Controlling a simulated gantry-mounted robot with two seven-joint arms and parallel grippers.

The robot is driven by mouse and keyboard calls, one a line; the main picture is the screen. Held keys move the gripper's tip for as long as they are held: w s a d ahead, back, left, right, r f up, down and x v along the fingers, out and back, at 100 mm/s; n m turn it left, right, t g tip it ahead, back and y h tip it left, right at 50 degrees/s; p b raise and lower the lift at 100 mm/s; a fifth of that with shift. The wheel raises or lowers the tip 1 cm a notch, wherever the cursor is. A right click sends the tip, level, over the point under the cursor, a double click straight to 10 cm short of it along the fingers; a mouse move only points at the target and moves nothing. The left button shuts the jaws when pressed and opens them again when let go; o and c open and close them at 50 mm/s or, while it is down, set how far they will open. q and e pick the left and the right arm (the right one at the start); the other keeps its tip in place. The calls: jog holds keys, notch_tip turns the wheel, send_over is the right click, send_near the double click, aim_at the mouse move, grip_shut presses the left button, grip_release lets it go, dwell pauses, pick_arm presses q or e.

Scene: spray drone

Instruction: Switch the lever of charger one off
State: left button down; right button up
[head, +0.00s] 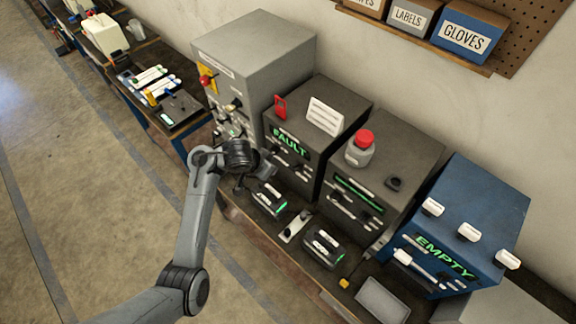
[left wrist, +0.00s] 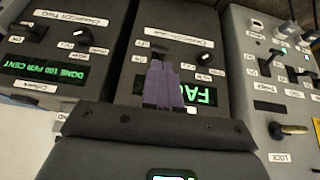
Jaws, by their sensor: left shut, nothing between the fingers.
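Charger one (head: 300,135) is the dark box with a green FAULT display, between the grey cabinet and a second dark box. In the left wrist view, its front panel (left wrist: 228,72) shows the display partly covered by my fingers. A small dark lever (left wrist: 159,49) is just beyond the fingertips, mostly hidden, so its position and any contact are unclear. A black knob (left wrist: 204,59) is right of it. My left gripper (head: 262,172) is in front of the panel, its purple fingers (left wrist: 165,70) shut and empty. My right gripper is in neither view.
Charger two (head: 365,180) stands beside charger one, with a red-capped bottle (head: 361,147) on top. The grey cabinet (head: 243,60) with switches is on the other side. Battery packs (head: 270,199) lie on the bench below. A blue EMPTY box (head: 470,215) is at right.

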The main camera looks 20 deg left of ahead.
pick_arm(q)
jog(key=shift+w+r, duration=0.4)
jog(key=shift+r, duration=0.2)
jog(key=shift+w+r, duration=0.4)
jog(key=shift+r, duration=0.2)
jog(key=b, duration=0.4)
send_near(291, 169)
jog(key=f, duration=0.1)
jog(key=b+x, duration=0.1)
jog(key=x, duration=0.3)
jog(key=shift+w+d+f, duration=0.1)
jog(key=shift+w+f, duration=0.05)
jog(key=shift+w, duration=0.1)
jog(key=shift+w+d+f, duration=0.1)
jog(key=shift+w+f, duration=0.25)
jog(key=shift+f, duration=0.2)
